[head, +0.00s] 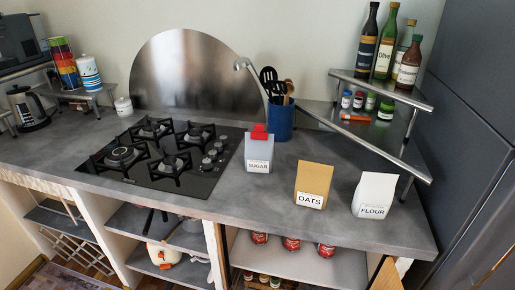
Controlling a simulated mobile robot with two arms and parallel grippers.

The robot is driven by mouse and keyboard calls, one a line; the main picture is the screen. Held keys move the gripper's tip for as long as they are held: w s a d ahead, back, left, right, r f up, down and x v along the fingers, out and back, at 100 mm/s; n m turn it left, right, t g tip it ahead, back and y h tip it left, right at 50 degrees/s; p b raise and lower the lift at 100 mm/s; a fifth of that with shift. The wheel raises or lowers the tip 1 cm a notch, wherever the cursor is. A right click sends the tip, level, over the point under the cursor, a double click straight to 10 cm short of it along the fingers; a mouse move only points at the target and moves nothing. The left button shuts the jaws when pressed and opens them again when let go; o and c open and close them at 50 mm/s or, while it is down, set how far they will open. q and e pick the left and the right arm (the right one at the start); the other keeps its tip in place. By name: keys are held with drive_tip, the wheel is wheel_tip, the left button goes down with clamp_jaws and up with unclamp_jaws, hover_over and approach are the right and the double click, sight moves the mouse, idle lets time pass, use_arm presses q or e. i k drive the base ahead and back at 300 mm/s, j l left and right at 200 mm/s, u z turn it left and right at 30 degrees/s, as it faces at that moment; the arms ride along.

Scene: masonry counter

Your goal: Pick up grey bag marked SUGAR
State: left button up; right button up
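The grey bag marked SUGAR (259,151) stands upright on the grey counter (240,212), just right of the gas hob. A red clip or tab (259,131) sits at its top. Its label faces the front. Neither of my grippers shows in the head view, so nothing is seen touching the bag.
A tan OATS bag (314,178) and a white FLOUR bag (374,190) stand to its right. The black hob (133,178) is to its left. A blue utensil pot (281,122) stands behind it. A corner shelf (384,87) with bottles overhangs the right rear. Bare counter lies in front.

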sight(259, 156)
drive_tip(key=i+j+z, duration=0.15)
drive_tip(key=j+z, duration=0.15)
drive_tip(key=i+j+z, duration=0.1)
drive_tip(key=j+z, duration=0.5)
drive_tip(key=i+j, duration=0.05)
